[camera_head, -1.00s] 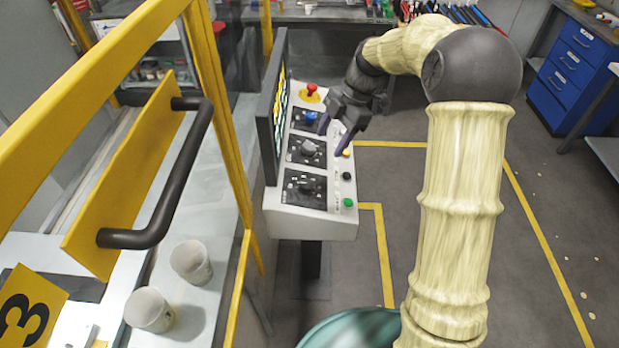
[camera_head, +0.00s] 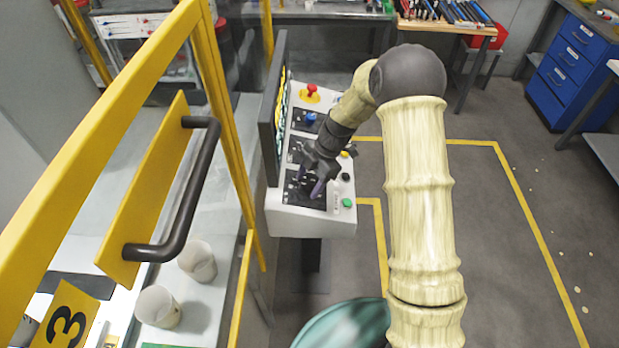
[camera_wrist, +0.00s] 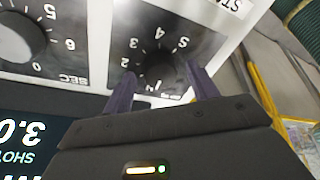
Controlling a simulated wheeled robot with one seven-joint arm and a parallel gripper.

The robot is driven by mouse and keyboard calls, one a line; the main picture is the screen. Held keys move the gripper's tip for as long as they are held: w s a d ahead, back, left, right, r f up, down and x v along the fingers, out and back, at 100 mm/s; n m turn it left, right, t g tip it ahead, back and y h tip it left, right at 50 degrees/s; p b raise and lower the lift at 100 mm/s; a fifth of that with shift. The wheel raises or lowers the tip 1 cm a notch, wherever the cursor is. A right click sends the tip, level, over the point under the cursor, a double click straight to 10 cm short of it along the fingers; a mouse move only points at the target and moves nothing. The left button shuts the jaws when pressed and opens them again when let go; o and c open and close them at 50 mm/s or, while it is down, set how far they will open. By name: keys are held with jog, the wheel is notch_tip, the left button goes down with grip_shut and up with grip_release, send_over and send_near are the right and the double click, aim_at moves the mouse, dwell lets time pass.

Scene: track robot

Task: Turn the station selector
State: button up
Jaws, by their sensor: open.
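The station selector, a black knob (camera_wrist: 160,69) on a dark numbered plate, shows upside down in the wrist view, below a partly cut-off label beginning "STA". My gripper (camera_wrist: 160,74) is open, with one purple finger on each side of the knob. I cannot tell whether either finger touches it. In the head view my gripper (camera_head: 309,186) is over the nearest dark plate (camera_head: 291,199) of the console, and the arm's end hides most of the knob there.
A grey timer knob (camera_wrist: 14,38) marked SEC is beside the selector. The console (camera_head: 285,223) also bears a red button (camera_head: 311,88), a blue knob (camera_head: 310,118) and a green button (camera_head: 347,202). A monitor (camera_head: 271,110) stands along its left edge, near a yellow-framed door.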

jog(key=c, duration=1)
